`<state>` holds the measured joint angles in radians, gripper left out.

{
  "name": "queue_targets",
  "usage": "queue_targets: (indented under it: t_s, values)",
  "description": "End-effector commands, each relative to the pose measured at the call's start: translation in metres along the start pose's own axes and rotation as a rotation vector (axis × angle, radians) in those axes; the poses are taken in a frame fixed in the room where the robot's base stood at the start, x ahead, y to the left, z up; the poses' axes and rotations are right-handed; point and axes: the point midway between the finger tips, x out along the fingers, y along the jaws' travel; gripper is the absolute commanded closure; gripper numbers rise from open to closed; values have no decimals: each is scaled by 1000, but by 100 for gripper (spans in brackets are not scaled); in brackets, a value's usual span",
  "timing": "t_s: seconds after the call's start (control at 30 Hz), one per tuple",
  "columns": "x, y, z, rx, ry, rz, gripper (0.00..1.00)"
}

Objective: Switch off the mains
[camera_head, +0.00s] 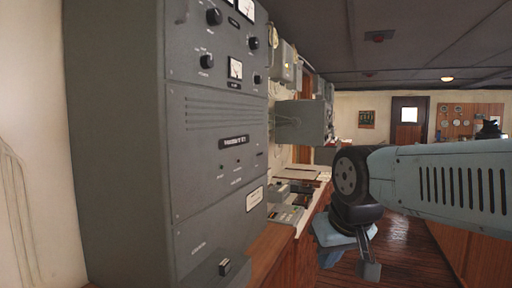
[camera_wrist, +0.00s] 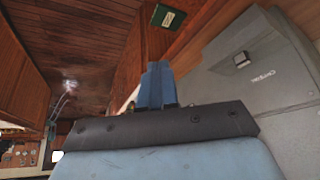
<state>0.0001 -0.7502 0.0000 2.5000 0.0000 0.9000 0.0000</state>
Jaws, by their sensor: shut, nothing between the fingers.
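A tall grey electrical cabinet (camera_head: 212,150) stands left of centre in the head view. Low on its front is a small dark switch (camera_head: 224,267) on a raised block, with faint lettering beside it. The wrist view shows a small switch (camera_wrist: 241,60) on the grey panel at the right, near lettering that I cannot read clearly. My gripper (camera_wrist: 157,66) is shut and empty, its blue fingers together. It is apart from the switch, to its left in the wrist view. In the head view my gripper (camera_head: 328,258) hangs right of the cabinet, partly hidden by my wrist.
Knobs and gauges (camera_head: 235,68) fill the cabinet's upper front. A wooden-edged counter (camera_head: 270,250) with instruments runs behind it. A grey box (camera_head: 300,122) juts out beyond. The wooden floor (camera_head: 400,250) to the right looks open. A green sign (camera_wrist: 168,17) shows in the wrist view.

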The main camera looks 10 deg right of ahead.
Motion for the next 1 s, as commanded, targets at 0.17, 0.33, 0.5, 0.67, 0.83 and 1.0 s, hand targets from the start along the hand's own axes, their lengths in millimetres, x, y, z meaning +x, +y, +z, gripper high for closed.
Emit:
queue_targets:
  t_s: [0.17, 0.33, 0.5, 0.67, 0.83, 1.0]
  values:
    - [0, 0, -1, 1, 0, 0, 100]
    - [-11, 1, -28, 35, 0, -6, 100]
    - [-33, 4, -96, 130, 1, -21, 100]
    - [-52, 4, -172, 238, 0, -39, 100]
    - [-63, 4, -249, 349, -2, -57, 100]
    - [-66, 5, -323, 457, -5, -76, 100]
